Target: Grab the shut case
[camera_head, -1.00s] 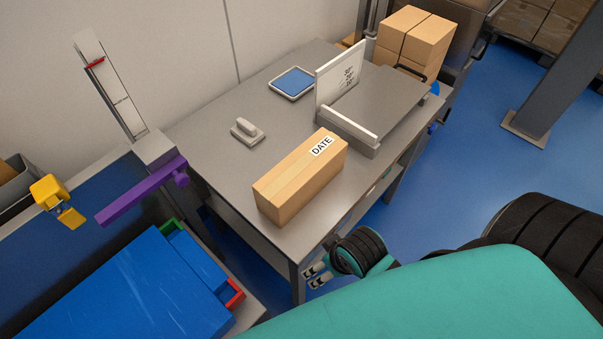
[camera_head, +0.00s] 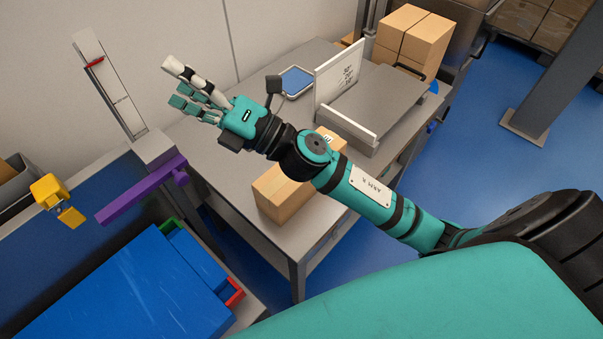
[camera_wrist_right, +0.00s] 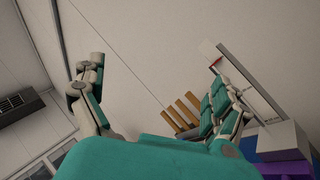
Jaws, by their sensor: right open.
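The shut case looks to be the closed brown cardboard carton (camera_head: 285,198) on the grey metal table. My right forearm and wrist pass in front of it, hiding much of its top and its DATE label. My right gripper (camera_head: 177,84) is open and empty, past the carton to the upper left, over the table's back-left side near the wall. My left gripper is not in view.
A low platform with an upright white panel (camera_head: 338,78) and a blue-faced tray (camera_head: 297,82) stand on the table (camera_head: 225,178). More cartons (camera_head: 412,40) are behind. A purple bar (camera_head: 140,190), a yellow fixture (camera_head: 50,190) and a blue lid-like surface (camera_head: 130,290) lie left.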

